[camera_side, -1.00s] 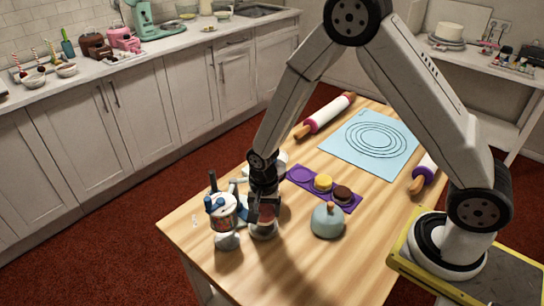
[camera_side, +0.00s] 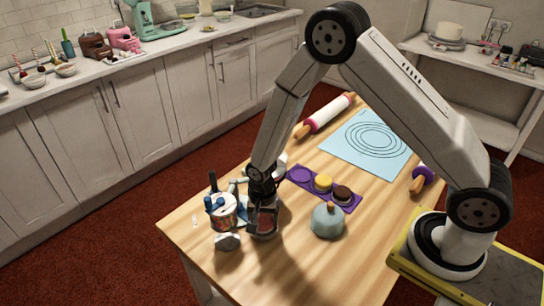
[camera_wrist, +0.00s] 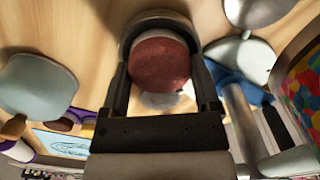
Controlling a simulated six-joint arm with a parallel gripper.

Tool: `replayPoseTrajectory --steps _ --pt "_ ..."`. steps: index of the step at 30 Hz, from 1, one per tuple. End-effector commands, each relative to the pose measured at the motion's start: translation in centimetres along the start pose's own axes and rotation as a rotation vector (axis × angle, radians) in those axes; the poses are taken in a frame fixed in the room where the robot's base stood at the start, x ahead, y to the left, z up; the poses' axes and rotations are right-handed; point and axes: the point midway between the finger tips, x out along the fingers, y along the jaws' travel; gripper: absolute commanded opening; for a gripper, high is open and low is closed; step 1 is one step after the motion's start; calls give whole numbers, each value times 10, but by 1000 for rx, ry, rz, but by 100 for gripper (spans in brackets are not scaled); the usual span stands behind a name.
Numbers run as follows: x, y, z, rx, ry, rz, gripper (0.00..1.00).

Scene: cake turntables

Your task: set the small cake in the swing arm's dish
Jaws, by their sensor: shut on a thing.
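The small cake is red-brown and round; it shows between my gripper's fingers in the wrist view (camera_wrist: 160,66) and at the gripper's tip in the side view (camera_side: 265,222). My gripper (camera_side: 263,222) is shut on it, pointing down near the table's front left. A grey round dish (camera_side: 263,236) shows right below the cake, its rim (camera_wrist: 158,17) curving around the cake's far side in the wrist view. I cannot tell whether the cake touches the dish.
A purple tray (camera_side: 343,207) holds a yellow cake (camera_side: 323,183) and a brown cake (camera_side: 342,193); its left well is empty. A grey-blue dome with a knob (camera_side: 327,221) stands right of my gripper. A blue mat (camera_side: 350,160) and a rolling pin (camera_side: 325,116) lie farther back.

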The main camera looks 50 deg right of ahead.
Motion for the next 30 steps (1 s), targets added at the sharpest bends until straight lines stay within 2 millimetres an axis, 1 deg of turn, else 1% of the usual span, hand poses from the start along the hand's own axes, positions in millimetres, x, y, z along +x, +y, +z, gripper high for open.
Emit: replayPoseTrajectory --steps 1,2,3,11,17,23,30 --pt "0 0 0 0 0 0 89" --pt "0 0 0 0 0 -1 98" --pt "0 0 0 0 0 0 100" --pt "0 0 0 0 0 0 100" --pt "-6 0 0 0 1 -2 100" --pt "-23 -1 0 0 2 -3 100" --pt "-52 -1 0 0 2 -3 100"
